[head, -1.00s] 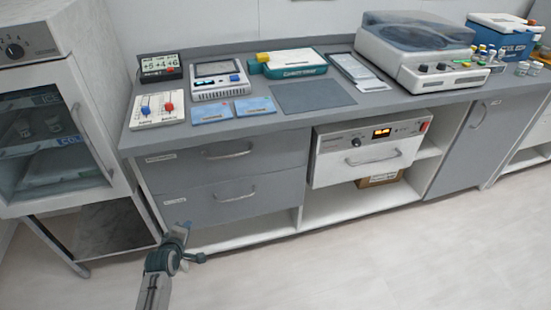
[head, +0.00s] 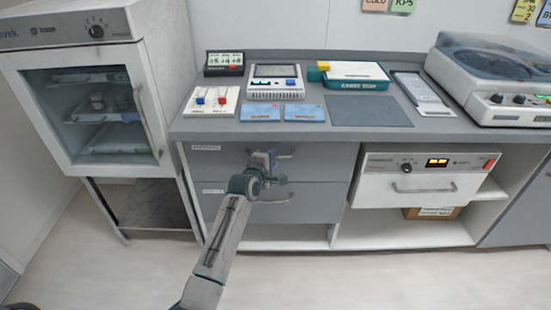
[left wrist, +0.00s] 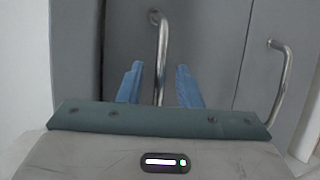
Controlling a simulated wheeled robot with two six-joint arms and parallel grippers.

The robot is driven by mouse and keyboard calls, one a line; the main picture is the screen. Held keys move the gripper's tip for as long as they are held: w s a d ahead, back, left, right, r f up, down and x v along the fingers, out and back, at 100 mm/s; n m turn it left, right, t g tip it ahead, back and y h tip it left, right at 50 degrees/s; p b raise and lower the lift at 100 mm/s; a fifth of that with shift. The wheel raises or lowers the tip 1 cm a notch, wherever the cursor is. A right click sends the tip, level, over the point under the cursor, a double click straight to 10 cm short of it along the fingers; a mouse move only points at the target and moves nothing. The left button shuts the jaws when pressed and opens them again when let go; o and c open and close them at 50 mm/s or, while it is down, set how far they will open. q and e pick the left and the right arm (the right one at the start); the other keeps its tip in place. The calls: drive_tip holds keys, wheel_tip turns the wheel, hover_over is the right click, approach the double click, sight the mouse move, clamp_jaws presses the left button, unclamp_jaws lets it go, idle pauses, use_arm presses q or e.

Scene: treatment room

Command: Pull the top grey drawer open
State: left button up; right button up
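The top grey drawer (head: 225,162) is in the cabinet under the counter, and its front looks flush and closed. Its metal bar handle (head: 286,155) is partly hidden by my left gripper (head: 268,157). In the left wrist view the blue fingers of my left gripper (left wrist: 159,70) are spread apart. The top drawer's handle (left wrist: 162,45) lines up between them, and I cannot tell whether they touch it. The lower drawer's handle (left wrist: 284,85) is off to the right there. My right gripper is not in view.
The lower grey drawer (head: 318,203) is closed below. A white front unit with a red switch (head: 420,185) stands to the right. A glass-door cabinet (head: 100,110) stands to the left. Devices and blue cards (head: 305,113) lie on the counter (head: 300,138). The floor in front is clear.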

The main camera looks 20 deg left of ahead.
use_arm(q)
drive_tip(key=shift+x, duration=0.75)
drive_tip(key=shift+w, duration=0.2)
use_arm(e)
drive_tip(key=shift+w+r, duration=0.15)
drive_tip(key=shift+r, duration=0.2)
use_arm(q)
clamp_jaws()
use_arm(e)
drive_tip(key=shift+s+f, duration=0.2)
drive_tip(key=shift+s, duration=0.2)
use_arm(q)
drive_tip(key=shift+s, duration=0.1)
